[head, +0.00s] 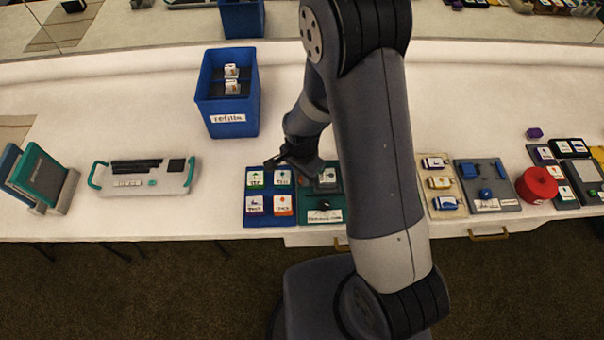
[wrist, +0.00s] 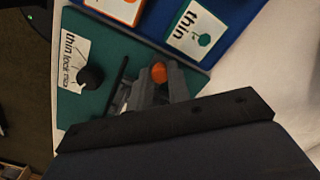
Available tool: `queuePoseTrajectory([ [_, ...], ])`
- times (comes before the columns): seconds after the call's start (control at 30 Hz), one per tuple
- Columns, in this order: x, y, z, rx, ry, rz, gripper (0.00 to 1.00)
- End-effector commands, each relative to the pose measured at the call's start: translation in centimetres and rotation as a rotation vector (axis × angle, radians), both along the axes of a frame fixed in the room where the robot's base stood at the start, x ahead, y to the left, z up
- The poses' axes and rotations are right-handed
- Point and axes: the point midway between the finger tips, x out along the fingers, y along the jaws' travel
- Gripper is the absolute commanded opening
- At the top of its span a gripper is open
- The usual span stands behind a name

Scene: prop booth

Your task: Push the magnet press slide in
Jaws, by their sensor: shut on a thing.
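The magnet press (head: 311,216) has a green base at the front of the counter, partly hidden by my arm. It also shows in the wrist view (wrist: 78,108), with a white "thin" label and a black round knob (wrist: 91,78). My gripper (head: 312,170) is low over the back part of the press. In the wrist view my gripper (wrist: 150,82) is shut around a part of the press, apparently its slide, and the fingers hide most of it. An orange round piece (wrist: 158,73) shows between the fingers.
A blue tray (head: 269,202) of labelled tiles adjoins the press on the left. A blue "refills" bin (head: 228,118) stands behind. A beige board (head: 455,211) and a red round object (head: 537,185) are to the right. The counter between the bin and the left-hand device (head: 145,178) is clear.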

Motion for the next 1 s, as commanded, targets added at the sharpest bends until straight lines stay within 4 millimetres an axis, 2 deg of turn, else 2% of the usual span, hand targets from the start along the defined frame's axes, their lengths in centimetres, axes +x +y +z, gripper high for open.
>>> queuePoseTrajectory([
  [0.37, 0.0, -0.2, 0.0, 0.001, -0.001, -0.001, 0.0],
  [0.7, 0.0, -4.4, 0.0, 0.001, -0.004, -0.003, 0.0],
  [1.0, -0.1, -4.7, 0.1, 0.001, -0.004, 0.0, 0.0],
])
